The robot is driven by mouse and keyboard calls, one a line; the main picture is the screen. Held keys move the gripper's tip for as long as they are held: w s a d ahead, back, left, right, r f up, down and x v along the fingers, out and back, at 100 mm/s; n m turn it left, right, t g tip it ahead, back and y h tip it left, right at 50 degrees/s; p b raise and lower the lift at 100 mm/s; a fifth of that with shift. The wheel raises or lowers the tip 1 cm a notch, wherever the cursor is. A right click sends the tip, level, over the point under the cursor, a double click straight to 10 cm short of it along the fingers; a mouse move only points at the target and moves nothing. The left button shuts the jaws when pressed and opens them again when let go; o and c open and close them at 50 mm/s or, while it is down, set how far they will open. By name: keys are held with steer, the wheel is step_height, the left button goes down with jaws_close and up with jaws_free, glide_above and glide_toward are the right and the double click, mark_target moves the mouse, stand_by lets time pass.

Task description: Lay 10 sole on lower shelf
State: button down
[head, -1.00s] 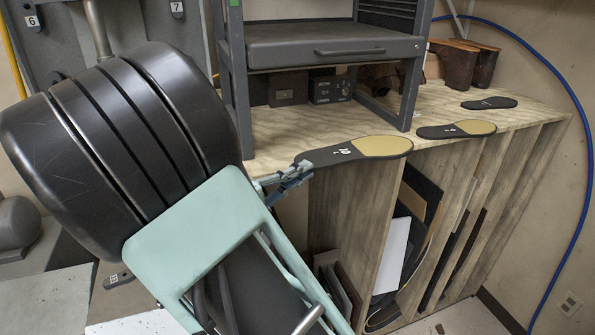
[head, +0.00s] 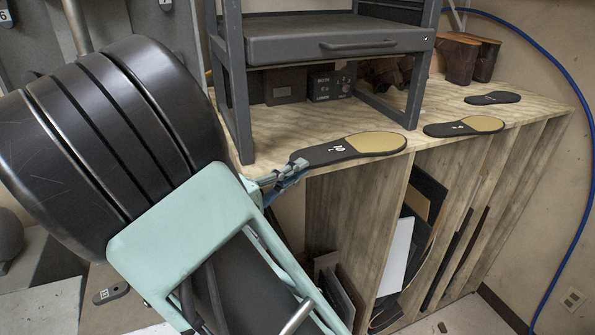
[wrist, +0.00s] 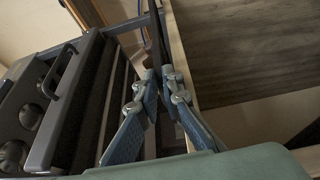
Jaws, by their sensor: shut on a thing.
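A dark sole with a tan heel pad (head: 376,143) and a white mark that looks like 10 is at the front edge of a wooden bench top (head: 300,130). My gripper (head: 280,178) is shut on its left end. In the wrist view my gripper (wrist: 158,82) pinches the thin dark sole (wrist: 155,40), seen edge-on. The sole looks about level; I cannot tell whether it touches the bench top or hangs just above it. No surface is clearly marked as the lower shelf.
Two more soles lie to the right, one with a tan pad (head: 475,124) and one dark (head: 492,98). A grey rack (head: 338,40) stands on the bench behind the held sole. Brown boots (head: 470,58) stand at the back. Another sole (head: 111,292) lies at lower left.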

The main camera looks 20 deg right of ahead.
steer(key=shift+f, duration=0.2)
steer(key=c, duration=2)
jaws_free()
steer(key=shift+a, duration=0.1)
steer(key=v, duration=1.1)
steer(key=shift+s+a, duration=0.2)
steer(key=shift+a, duration=0.1)
